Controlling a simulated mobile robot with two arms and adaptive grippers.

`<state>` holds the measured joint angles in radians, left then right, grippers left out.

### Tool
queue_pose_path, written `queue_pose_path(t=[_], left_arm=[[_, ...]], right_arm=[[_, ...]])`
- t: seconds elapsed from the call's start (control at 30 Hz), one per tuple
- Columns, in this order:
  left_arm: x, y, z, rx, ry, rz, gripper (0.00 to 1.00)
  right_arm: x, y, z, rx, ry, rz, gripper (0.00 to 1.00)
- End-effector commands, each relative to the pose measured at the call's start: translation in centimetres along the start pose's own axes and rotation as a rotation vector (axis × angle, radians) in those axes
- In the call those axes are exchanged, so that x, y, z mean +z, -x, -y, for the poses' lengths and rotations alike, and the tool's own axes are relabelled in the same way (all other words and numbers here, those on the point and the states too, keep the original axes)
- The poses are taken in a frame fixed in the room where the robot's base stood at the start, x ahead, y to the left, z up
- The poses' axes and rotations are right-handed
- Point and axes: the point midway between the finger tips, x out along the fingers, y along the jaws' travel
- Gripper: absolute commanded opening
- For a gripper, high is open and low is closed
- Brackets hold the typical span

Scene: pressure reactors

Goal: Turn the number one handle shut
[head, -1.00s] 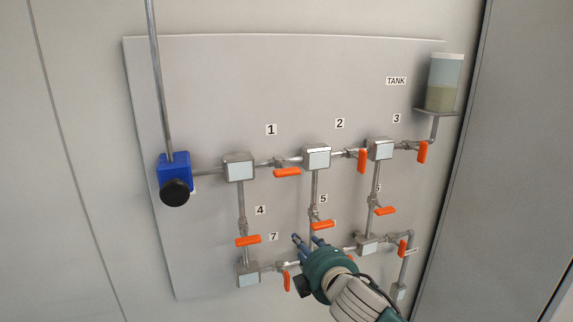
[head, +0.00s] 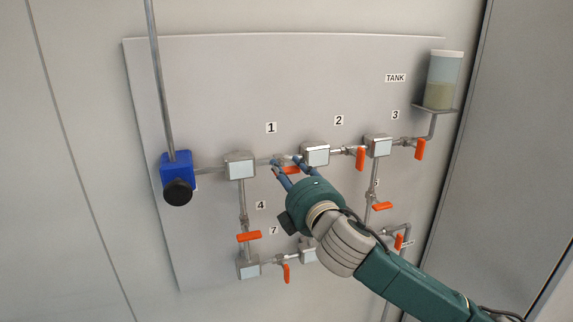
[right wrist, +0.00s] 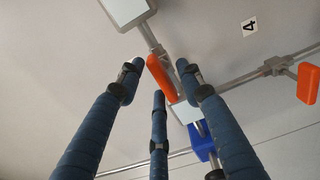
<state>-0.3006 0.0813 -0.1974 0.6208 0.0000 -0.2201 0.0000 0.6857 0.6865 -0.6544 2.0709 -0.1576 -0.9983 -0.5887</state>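The number one handle (head: 291,170) is an orange lever lying roughly along the pipe, below the label "1" (head: 271,128) on the panel. My right gripper (head: 285,162) is at this handle, its blue fingers pointing up to the panel and partly covering it. In the right wrist view the orange handle (right wrist: 160,76) shows between the spread fingertips, with gaps visible on either side. The gripper is open, and contact with the handle cannot be told. My left gripper is not in view.
White junction boxes stand on both sides of the handle, left (head: 239,167) and right (head: 316,154). Other orange handles (head: 249,237) sit around the panel (head: 200,90). A blue unit with a black knob (head: 178,191) is at the left; a tank (head: 443,80) is upper right.

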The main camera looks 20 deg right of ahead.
Motion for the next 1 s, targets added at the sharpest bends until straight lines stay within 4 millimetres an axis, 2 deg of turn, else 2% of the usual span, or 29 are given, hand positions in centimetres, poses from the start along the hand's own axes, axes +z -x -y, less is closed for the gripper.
queue_pose_path(t=[0.13,0.4,0.47,0.6,1.0], left_arm=[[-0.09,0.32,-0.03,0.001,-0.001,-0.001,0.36],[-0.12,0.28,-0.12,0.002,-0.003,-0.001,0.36],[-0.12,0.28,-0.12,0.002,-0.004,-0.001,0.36],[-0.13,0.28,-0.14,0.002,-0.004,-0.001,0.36],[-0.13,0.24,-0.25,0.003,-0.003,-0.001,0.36]], right_arm=[[-0.03,-0.93,-0.09,0.001,-0.001,0.000,0.36],[-0.05,-1.07,0.00,0.001,-0.001,-0.001,0.36],[-0.04,-1.06,0.00,0.001,-0.001,-0.001,0.28],[-0.03,-1.05,0.01,0.000,-0.001,-0.001,0.01],[-0.02,-1.04,0.12,-0.001,-0.040,-0.001,0.00]])
